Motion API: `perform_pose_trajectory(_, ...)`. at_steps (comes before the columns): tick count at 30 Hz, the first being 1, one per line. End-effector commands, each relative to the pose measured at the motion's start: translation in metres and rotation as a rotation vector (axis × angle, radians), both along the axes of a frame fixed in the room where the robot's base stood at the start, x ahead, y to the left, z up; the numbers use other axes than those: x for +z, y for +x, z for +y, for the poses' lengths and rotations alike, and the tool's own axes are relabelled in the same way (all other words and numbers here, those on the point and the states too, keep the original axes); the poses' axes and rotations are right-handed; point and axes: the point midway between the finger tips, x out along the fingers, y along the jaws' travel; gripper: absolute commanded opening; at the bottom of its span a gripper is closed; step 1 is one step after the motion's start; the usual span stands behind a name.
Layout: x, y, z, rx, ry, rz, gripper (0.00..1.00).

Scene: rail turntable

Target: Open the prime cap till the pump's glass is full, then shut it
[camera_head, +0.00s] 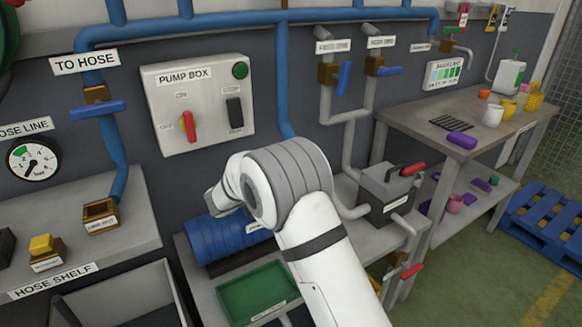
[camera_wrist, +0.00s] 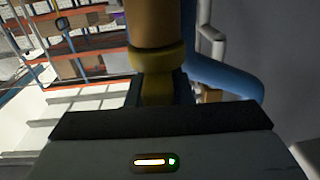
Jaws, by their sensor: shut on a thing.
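In the wrist view my gripper (camera_wrist: 158,92) is shut on a yellow-brown fitting (camera_wrist: 156,58) with a round collar. It may be the prime cap, but its label is not visible. In the head view my white arm hides my gripper and the fitting. The blue ribbed pump body (camera_head: 213,238) lies on the low bench, partly behind my arm. I cannot make out the pump's glass or its level in either view.
The pump box (camera_head: 215,105) with a red switch (camera_head: 189,126) hangs on the wall above. A blue pipe (camera_head: 283,90) runs down behind my arm. A green tray (camera_head: 255,297) lies in front of the pump. A grey box with a red handle (camera_head: 388,190) stands right.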

Motion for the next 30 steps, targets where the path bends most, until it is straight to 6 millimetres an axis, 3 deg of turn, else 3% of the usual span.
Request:
perform_pose_trajectory(21, 0.0012, 0.0006, -0.0014, -0.077, -0.001, -0.003, 0.0)
perform_pose_trajectory(22, 0.0012, 0.0006, -0.0014, -0.077, -0.001, -0.003, 0.22)
perform_pose_trajectory(30, 0.0007, 0.0005, -0.0009, -0.075, 0.0, -0.001, 0.42)
